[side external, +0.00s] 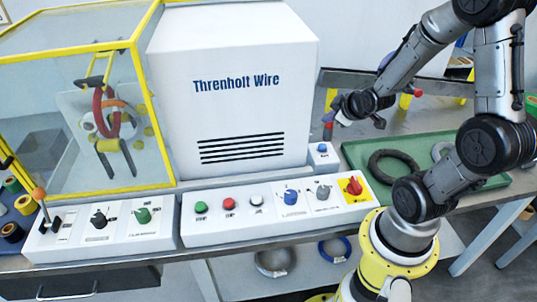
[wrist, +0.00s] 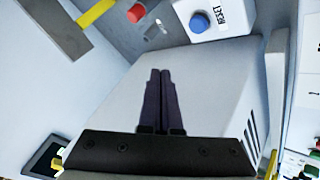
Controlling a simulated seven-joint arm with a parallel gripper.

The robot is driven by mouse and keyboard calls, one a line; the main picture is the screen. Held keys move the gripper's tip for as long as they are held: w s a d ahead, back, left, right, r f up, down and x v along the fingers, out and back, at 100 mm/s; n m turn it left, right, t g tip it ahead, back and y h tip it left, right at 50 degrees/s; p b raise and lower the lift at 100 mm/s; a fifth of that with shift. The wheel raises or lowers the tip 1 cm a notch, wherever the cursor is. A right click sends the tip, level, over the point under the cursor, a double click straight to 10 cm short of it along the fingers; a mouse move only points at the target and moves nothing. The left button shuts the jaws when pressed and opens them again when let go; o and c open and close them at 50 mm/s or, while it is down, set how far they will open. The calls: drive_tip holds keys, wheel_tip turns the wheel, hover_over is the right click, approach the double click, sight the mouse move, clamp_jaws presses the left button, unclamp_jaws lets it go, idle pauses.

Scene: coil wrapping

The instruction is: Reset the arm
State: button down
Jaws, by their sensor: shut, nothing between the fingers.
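My gripper (side external: 343,120) hangs at the end of the arm, to the right of the white machine housing (side external: 235,85) and above the bench. In the wrist view its two dark fingers (wrist: 160,72) lie together, shut with nothing between them. A small white box with a blue button (side external: 322,148) stands by the housing's lower right corner. In the wrist view this blue button (wrist: 198,23) is labelled RESET and sits beyond the fingertips, up and to the right. The fingers appear apart from it.
A green tray (side external: 350,152) with a dark ring (side external: 394,166) lies on the right. The front panels carry several knobs and buttons, including a red switch (side external: 354,186). A yellow-framed clear enclosure (side external: 140,100) stands left. A red-topped object (wrist: 136,13) is near the RESET box.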

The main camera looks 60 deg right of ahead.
drive_tip(key=s+a+r+m+t+y, duration=0.1)
drive_tip(key=s+a+r+m, duration=0.1)
drive_tip(key=a+r, duration=0.5)
drive_tip(key=s+a+r+m+t+y, duration=0.1)
drive_tip(key=s+a+r+m, duration=0.2)
drive_tip(key=r, duration=0.9)
drive_tip(key=s+a+f+n+g+y, duration=0.3)
drive_tip(key=s+a+f, duration=0.3)
drive_tip(key=a, duration=0.4)
drive_tip(key=shift+s+a+g, duration=0.35)
drive_tip(key=shift+s+g, duration=0.15)
drive_tip(key=shift+s, duration=0.25)
